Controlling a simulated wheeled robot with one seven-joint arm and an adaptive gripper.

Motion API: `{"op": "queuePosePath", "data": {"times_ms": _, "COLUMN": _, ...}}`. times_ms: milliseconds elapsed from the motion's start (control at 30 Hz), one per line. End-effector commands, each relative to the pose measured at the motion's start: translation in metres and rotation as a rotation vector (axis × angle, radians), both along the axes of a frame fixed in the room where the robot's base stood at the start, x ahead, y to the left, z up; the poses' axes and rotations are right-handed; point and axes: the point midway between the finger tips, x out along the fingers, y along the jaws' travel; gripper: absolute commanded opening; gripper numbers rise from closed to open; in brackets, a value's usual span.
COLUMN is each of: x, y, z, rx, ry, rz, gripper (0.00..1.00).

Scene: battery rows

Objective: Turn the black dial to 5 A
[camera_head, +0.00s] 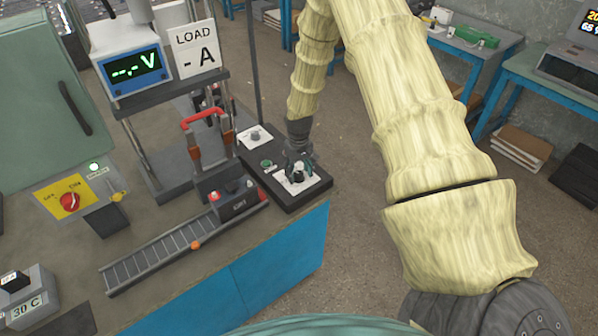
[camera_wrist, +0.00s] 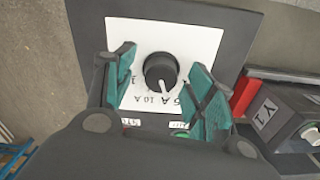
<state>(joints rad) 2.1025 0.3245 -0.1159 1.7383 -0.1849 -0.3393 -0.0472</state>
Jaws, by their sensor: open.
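The black dial (camera_wrist: 160,71) sits on a white label plate (camera_wrist: 150,48) on a dark panel. Its white pointer mark faces down and slightly right in the wrist view, near printed amp labels. "10 A" is legible; other labels are partly hidden by the fingers. My gripper (camera_wrist: 161,60) is open, with teal-padded fingers on both sides of the dial and gaps showing between them and it. In the head view, my gripper (camera_head: 298,167) is down over the dial's plate (camera_head: 312,185) on the black control box (camera_head: 290,200), largely covering the dial.
A LOAD sign (camera_head: 196,48) reads "- A", and a voltmeter (camera_head: 135,70) shows dashes. Red-handled clamp (camera_head: 204,120), black block (camera_head: 238,203) and ribbed rail (camera_head: 185,240) stand left of the box. A second knob (camera_head: 255,135) is behind.

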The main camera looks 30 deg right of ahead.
Motion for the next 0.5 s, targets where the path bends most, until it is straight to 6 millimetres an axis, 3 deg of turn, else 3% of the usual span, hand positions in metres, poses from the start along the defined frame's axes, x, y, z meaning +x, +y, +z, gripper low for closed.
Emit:
{"op": "queuePosePath", "data": {"times_ms": 267, "x": 0.0, "y": 0.0, "z": 0.011, "rx": 0.001, "ry": 0.0, "rz": 0.0, "gripper": 0.55}}
{"op": "queuePosePath", "data": {"times_ms": 500, "x": 0.001, "y": 0.0, "z": 0.046, "rx": 0.001, "ry": -0.002, "rz": 0.0, "gripper": 0.55}}
